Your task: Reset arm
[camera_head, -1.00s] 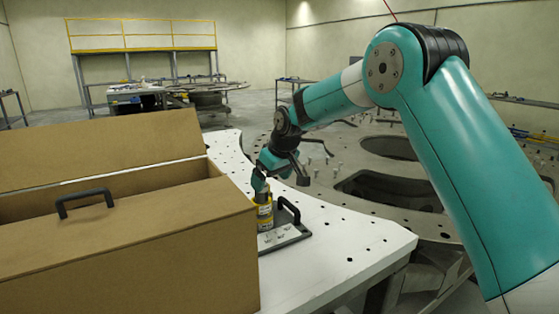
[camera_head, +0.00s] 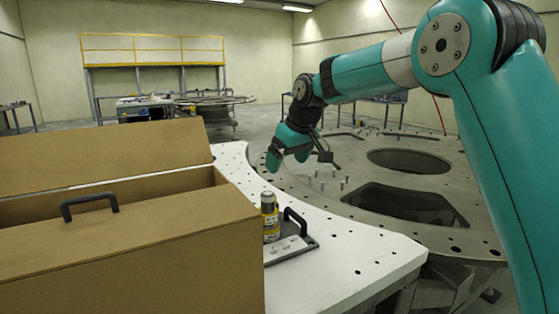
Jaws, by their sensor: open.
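My gripper (camera_head: 272,163) hangs from my teal arm, above the far edge of the white table near the turret plate. It is open, small in view, and holds nothing that I can see. A yellow and grey can (camera_head: 269,216) stands upright on a flat grey tray with a black handle (camera_head: 296,243) on the white table. My gripper is above and beyond the can, apart from it.
A large brown box (camera_head: 130,255) with an open lid and a black handle fills the left front. The white table (camera_head: 365,262) has small holes and is bare to the right of the tray. The grey turret plate (camera_head: 355,215) has large openings and several upright pins.

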